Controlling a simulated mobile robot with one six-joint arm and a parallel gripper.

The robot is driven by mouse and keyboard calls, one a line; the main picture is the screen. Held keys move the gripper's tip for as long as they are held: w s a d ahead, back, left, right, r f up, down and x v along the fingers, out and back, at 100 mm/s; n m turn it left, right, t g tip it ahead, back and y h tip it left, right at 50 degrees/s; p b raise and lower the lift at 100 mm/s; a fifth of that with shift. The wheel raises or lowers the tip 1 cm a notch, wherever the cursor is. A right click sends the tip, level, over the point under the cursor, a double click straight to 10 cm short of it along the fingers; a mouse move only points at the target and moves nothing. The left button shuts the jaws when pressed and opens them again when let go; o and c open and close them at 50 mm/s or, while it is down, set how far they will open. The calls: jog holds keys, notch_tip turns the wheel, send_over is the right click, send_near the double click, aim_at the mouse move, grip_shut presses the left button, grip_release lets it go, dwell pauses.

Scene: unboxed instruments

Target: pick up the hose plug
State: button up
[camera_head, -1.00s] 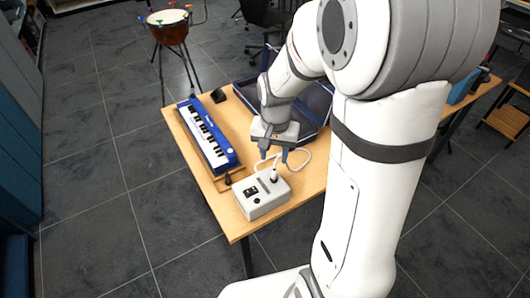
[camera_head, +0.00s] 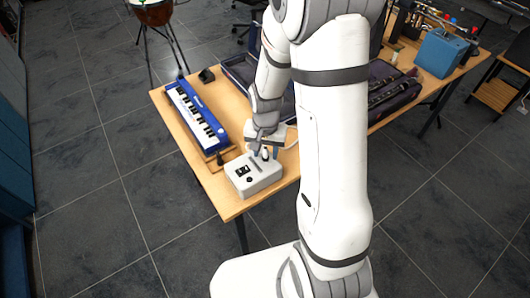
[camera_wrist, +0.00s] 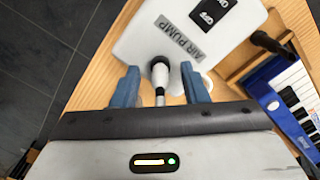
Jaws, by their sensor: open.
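The hose plug (camera_wrist: 159,72) has a dark collar and a pale stem. It sits at the edge of the white air pump box (camera_wrist: 150,38), beside the "AIR PUMP" label. In the head view the plug (camera_head: 265,154) stands at the back right of the pump's top (camera_head: 250,181). My gripper (camera_wrist: 160,68) is open, with one blue finger on each side of the plug and a visible gap to both. In the head view my gripper (camera_head: 264,150) is low over the pump and partly covers the plug. I cannot tell how the plug sits in its socket.
A blue keyboard (camera_head: 197,116) lies left of the pump, with a dark knob-like object (camera_head: 219,158) between them. A pale hose (camera_head: 291,144) shows behind the gripper. An open instrument case (camera_head: 390,90) and a blue box (camera_head: 441,53) are farther right on the wooden table (camera_head: 233,205).

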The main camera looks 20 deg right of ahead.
jog(key=shift+c, duration=0.3)
grip_shut()
